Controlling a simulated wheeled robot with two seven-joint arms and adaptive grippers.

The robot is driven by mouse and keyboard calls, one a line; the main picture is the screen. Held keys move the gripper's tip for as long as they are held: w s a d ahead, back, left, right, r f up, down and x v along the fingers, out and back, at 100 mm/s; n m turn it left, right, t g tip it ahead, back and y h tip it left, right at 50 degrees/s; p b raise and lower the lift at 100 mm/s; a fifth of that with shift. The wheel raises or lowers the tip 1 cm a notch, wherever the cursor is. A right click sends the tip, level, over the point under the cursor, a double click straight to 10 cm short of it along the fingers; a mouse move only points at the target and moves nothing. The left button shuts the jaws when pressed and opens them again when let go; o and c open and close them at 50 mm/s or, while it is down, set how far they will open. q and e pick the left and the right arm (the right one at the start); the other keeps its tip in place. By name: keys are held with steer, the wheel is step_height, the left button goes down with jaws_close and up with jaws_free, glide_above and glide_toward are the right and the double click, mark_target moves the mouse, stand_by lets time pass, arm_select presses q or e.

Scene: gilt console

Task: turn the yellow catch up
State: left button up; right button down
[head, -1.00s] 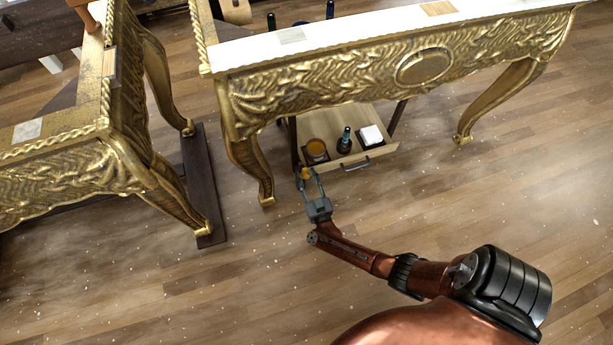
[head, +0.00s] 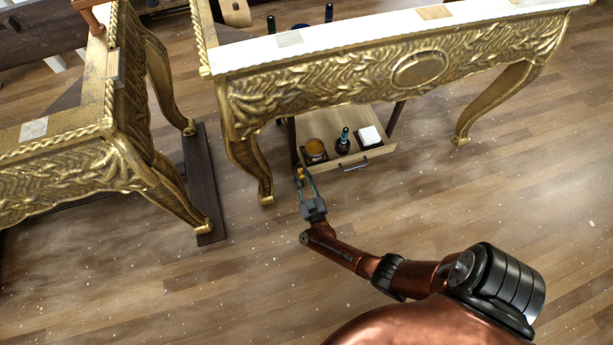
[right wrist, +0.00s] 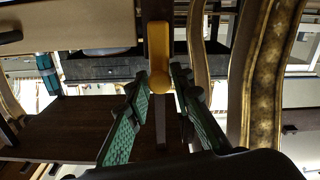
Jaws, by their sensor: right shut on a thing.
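The yellow catch (head: 300,173) is small, beside the dark post left of the pulled-out drawer under the gilt console. In the right wrist view the catch (right wrist: 158,50) is an upright yellow bar with a round knob at its lower end in the picture. My right gripper (head: 303,178) reaches the catch from the front. Its two green-padded fingers (right wrist: 160,82) are on either side of the knob, shut on it. The fingers partly hide the catch in the head view. My left gripper is out of view.
The open drawer (head: 365,174) holds an amber jar (head: 314,149), a dark bottle (head: 343,141) and a white block (head: 369,136). A gilt console leg (head: 250,167) stands close left of the gripper. The floor in front is clear.

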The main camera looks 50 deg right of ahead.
steer(key=shift+s+f, duration=0.1)
steer(key=shift+f, duration=0.05)
steer(key=c, duration=2)
jaws_free()
steer(key=shift+o, duration=0.9)
steer(key=v, duration=1.2)
